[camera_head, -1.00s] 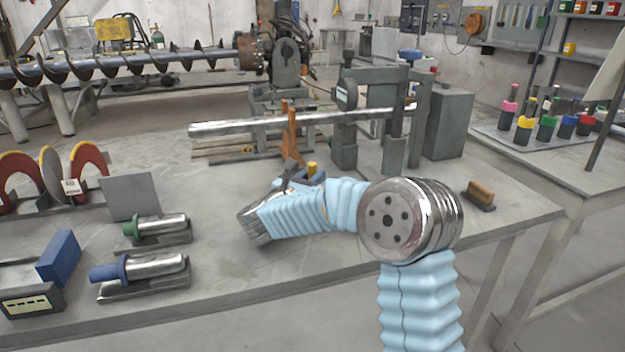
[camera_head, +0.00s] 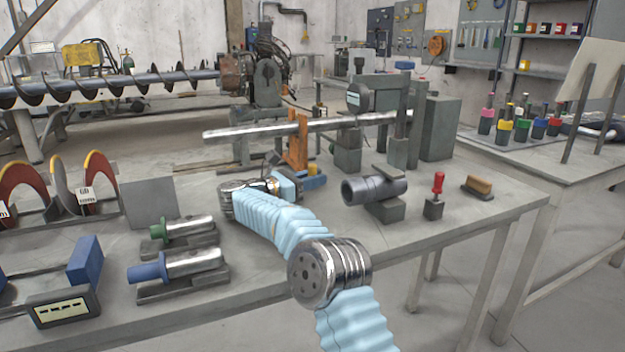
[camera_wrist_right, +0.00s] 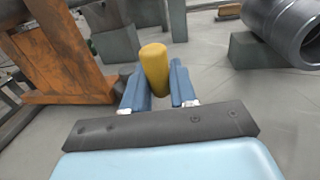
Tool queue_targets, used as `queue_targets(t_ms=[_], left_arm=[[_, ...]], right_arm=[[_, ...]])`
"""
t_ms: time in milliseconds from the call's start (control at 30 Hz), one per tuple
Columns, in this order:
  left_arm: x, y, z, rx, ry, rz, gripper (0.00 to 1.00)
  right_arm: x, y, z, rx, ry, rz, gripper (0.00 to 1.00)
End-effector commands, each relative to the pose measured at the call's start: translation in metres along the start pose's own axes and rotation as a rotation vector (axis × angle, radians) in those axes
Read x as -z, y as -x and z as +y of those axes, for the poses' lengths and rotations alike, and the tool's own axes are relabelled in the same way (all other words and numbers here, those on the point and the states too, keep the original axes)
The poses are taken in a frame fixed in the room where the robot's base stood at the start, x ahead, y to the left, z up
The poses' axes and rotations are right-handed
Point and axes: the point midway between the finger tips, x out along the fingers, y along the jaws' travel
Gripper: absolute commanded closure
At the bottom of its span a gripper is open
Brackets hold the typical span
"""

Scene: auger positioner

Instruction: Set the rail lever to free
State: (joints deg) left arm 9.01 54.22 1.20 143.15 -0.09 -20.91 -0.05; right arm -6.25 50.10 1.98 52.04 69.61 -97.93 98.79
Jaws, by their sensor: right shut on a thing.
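The yellow-tipped rail lever (camera_head: 313,168) stands at the foot of the orange bracket (camera_head: 298,142) on the bench. In the right wrist view its yellow knob (camera_wrist_right: 154,66) rises between the two blue fingers, and its lower part is hidden by the gripper. My right gripper (camera_head: 311,180) reaches in low from the front and is shut on the lever. The orange bracket also fills the left of the wrist view (camera_wrist_right: 62,62). It carries a long metal bar (camera_head: 255,131). My left gripper is not in view.
Green-ended (camera_head: 185,229) and blue-ended (camera_head: 175,265) cylinders rest in cradles at front left.

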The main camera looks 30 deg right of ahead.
Motion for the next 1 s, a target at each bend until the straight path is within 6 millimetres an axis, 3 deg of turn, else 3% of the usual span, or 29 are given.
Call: queue_targets(t_ms=[567,600,700,1000], left_arm=[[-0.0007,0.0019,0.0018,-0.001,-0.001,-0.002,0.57],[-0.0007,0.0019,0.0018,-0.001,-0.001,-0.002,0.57],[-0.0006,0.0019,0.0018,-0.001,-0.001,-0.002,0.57],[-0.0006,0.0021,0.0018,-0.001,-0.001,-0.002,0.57]], right_arm=[[0.0000,0.0003,0.0005,0.040,0.000,-0.001,1.00],[0.0000,0.0003,0.0005,0.040,0.000,-0.001,0.71],[0.0000,0.0002,0.0005,0.040,0.000,-0.001,0.55],[-0.0012,0.0000,0.0004,0.040,-0.001,-0.001,0.55]])
